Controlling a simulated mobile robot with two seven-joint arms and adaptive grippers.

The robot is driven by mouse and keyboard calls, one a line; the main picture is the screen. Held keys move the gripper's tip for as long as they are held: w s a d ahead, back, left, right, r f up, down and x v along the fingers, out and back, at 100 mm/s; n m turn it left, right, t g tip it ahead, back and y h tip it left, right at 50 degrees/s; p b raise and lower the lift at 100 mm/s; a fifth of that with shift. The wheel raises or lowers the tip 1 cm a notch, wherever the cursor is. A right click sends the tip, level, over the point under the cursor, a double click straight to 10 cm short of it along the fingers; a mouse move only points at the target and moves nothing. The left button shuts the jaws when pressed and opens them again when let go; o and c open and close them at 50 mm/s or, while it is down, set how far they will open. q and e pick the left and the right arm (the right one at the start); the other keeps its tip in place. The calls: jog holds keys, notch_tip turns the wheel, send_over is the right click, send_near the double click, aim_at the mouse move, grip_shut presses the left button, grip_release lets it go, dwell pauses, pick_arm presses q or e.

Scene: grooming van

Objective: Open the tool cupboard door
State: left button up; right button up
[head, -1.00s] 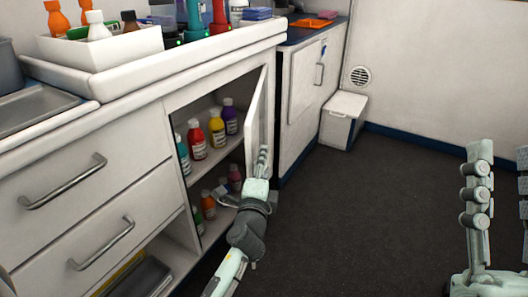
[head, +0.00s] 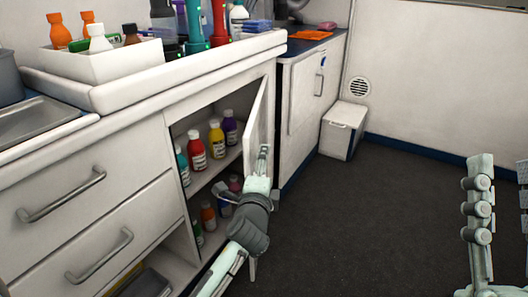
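The tool cupboard door (head: 259,117) is a narrow white panel standing ajar at the right side of the cupboard opening. The open cupboard (head: 205,124) shows two levels of coloured bottles. My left gripper (head: 243,172) is at the door: one finger rises in front of the door panel, and the other spreads left toward the opening. The fingers look apart, and I cannot tell whether they touch the door. The wrist hides the door's lower part. My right gripper (head: 500,195) is at the right edge with its fingers apart and empty, far from the door.
Drawers with metal handles (head: 62,196) are left of the opening. A white bottle tray (head: 102,59) stands on the counter above. Another cabinet (head: 309,98) and a white box (head: 343,129) stand beyond the door. The dark floor (head: 370,220) is clear.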

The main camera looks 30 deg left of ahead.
pick_arm(q)
jog(key=shift+s+d+r, duration=0.15)
jog(key=shift+d+r, duration=0.05)
jog(key=shift+r, duration=0.25)
jog(key=shift+s+d+r, duration=0.15)
jog(key=shift+d+r, duration=0.05)
jog(key=shift+r, duration=0.25)
jog(key=shift+c, duration=1)
jog(key=s+d, duration=0.5)
jog(key=s, duration=0.1)
jog(key=shift+f, duration=0.25)
